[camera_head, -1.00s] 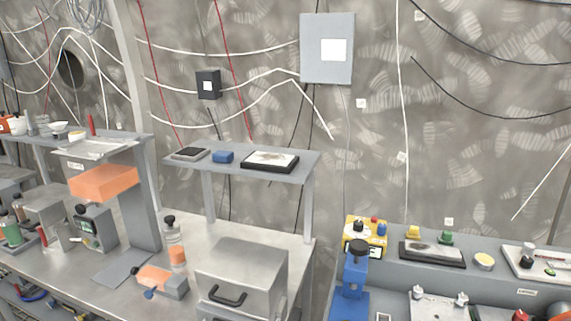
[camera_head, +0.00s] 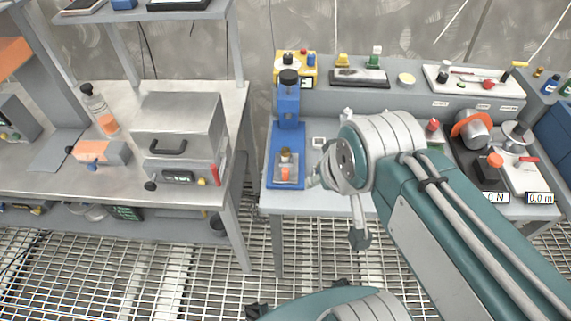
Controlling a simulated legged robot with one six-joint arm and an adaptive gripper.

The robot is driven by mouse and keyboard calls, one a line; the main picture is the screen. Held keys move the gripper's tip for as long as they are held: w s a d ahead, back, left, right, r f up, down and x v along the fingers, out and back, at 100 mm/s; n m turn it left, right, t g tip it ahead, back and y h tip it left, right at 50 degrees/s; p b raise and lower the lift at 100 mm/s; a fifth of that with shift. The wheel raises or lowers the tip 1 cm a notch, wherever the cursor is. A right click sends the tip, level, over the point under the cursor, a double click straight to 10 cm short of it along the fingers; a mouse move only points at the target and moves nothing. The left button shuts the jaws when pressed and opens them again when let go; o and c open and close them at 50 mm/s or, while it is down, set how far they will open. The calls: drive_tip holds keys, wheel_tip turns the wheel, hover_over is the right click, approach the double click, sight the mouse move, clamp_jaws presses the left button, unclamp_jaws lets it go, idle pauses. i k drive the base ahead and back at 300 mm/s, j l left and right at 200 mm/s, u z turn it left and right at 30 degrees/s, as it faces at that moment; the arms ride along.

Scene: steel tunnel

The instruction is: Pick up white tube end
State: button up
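I cannot make out a white tube end for certain; white lines hang on the wall (camera_head: 455,22) at the upper right, and their ends are not clear. My teal and grey arm reaches in from the lower right. Its round grey wrist hangs in front of the right bench, and my gripper (camera_head: 345,215) is partly hidden behind it. One grey finger part points down over the bench's front edge. The finger gap does not show clearly, and I see nothing held.
A blue press (camera_head: 288,105) stands left of my wrist on the right bench (camera_head: 330,205). A yellow box (camera_head: 295,65) and several small trays line the raised shelf behind. A grey oven (camera_head: 178,125) stands on the left bench (camera_head: 60,175). Open grating floor (camera_head: 130,265) lies in front.

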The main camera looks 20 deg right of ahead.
sight(286, 151)
drive_tip(key=i+j+z, duration=0.1)
drive_tip(key=j+z, duration=0.15)
drive_tip(key=z, duration=0.15)
drive_tip(key=j+z, duration=0.5)
drive_tip(key=z, duration=0.25)
